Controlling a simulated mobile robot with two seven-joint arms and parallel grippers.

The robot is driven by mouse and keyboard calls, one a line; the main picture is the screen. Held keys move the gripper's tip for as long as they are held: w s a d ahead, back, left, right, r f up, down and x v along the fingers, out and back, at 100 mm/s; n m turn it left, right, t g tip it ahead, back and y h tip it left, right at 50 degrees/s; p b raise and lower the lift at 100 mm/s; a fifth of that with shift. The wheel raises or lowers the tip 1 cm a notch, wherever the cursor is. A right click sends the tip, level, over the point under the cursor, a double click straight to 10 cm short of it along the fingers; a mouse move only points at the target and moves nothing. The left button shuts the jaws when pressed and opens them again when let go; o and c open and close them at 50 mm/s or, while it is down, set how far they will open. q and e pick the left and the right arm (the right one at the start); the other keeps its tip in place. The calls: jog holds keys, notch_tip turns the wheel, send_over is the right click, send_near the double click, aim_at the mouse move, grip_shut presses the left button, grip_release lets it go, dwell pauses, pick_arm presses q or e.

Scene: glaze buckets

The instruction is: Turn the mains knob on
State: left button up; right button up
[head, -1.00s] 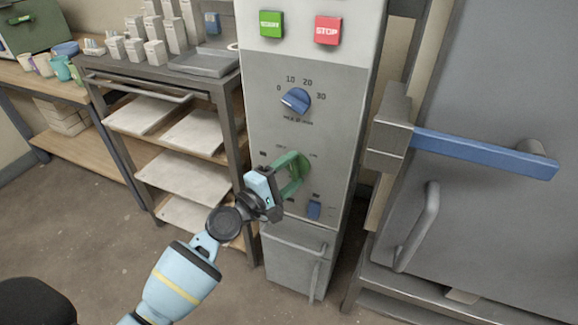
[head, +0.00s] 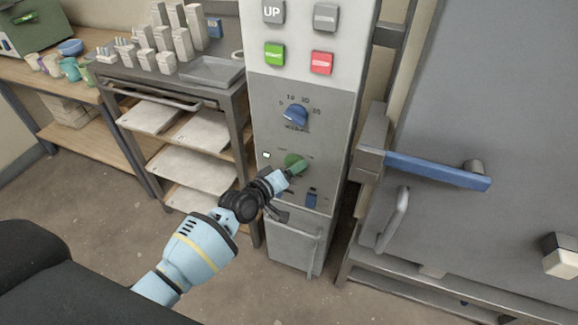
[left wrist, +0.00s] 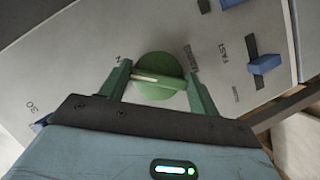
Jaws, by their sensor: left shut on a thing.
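The green mains knob (head: 294,160) is on the grey control panel (head: 262,125), below the blue dial (head: 296,115). My left gripper (head: 291,171) is at the knob, with its green fingers shut on it. In the left wrist view, the round knob (left wrist: 160,72) sits between the two fingertips of my left gripper (left wrist: 160,82). The white line on the knob points left, towards a letter N; the rest of that label is hidden by a finger. A small white lamp (head: 266,155) shows left of the knob. My right gripper is not in view.
A blue switch (head: 311,199) is below right of the knob; it also shows in the left wrist view (left wrist: 264,64). Green (head: 274,54) and red (head: 321,62) buttons are above. A blue door handle (head: 437,170) sticks out at right. A shelf rack (head: 242,90) stands at left.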

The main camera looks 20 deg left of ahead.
pick_arm(q)
jog(key=shift+m+y+p, duration=0.3)
jog(key=shift+m+p, duration=0.2)
jog(key=shift+p, duration=0.15)
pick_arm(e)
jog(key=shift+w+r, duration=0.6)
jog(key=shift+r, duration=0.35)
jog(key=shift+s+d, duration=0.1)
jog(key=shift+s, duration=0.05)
pick_arm(q)
jog(key=o, duration=1)
jog(key=shift+s, duration=0.1)
jog(key=p+v, duration=0.1)
jog(key=v, duration=0.6)
jog(key=shift+s+a+r, duration=0.1)
jog(key=shift+s+r, duration=0.05)
jog(key=shift+s, duration=0.15)
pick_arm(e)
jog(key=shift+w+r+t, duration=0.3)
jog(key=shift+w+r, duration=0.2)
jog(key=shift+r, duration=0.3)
